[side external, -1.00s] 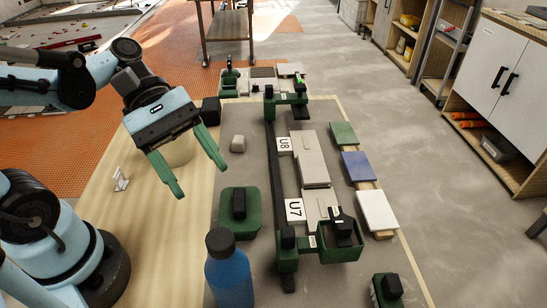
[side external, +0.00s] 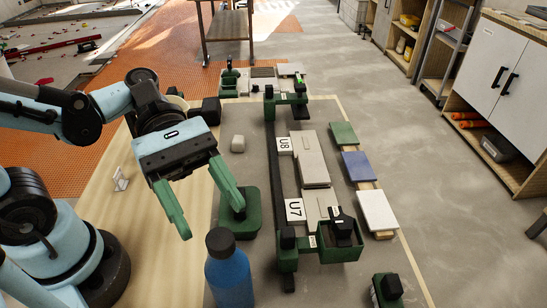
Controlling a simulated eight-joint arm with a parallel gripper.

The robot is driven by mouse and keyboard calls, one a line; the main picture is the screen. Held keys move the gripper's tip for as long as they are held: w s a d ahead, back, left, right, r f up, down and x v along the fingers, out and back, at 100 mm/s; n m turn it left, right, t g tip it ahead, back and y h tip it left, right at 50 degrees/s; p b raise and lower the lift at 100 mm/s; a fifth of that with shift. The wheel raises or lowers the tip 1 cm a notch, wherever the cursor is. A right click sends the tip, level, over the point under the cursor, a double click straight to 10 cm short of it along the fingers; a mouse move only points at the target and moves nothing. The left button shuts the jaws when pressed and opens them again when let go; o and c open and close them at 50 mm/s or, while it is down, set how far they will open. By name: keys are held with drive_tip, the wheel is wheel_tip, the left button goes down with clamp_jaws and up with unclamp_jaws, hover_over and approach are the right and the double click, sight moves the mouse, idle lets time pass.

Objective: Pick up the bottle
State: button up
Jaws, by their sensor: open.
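The blue bottle (side external: 229,276) with a dark cap stands upright at the bottom of the side external view, its base cut off by the frame edge. My gripper (side external: 214,222) has two green fingers, spread apart with nothing between them. It is above and behind the bottle, up and to the left of the cap in the picture. The fingers point down toward the front right. No contact with the bottle shows.
A green block with a black knob (side external: 238,214) is partly hidden behind my right finger. A green-ended rail fixture (side external: 276,190) with grey tiles stands right of the bottle. Coloured tiles (side external: 357,165) lie further right.

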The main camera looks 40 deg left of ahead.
sight(220, 237)
drive_tip(key=shift+s+x, duration=0.15)
drive_tip(key=shift+x, duration=1.1)
drive_tip(key=shift+s+x, duration=0.15)
drive_tip(key=shift+x, duration=1.15)
drive_tip(key=shift+a+f, duration=0.15)
drive_tip(key=shift+f, duration=0.05)
clamp_jaws()
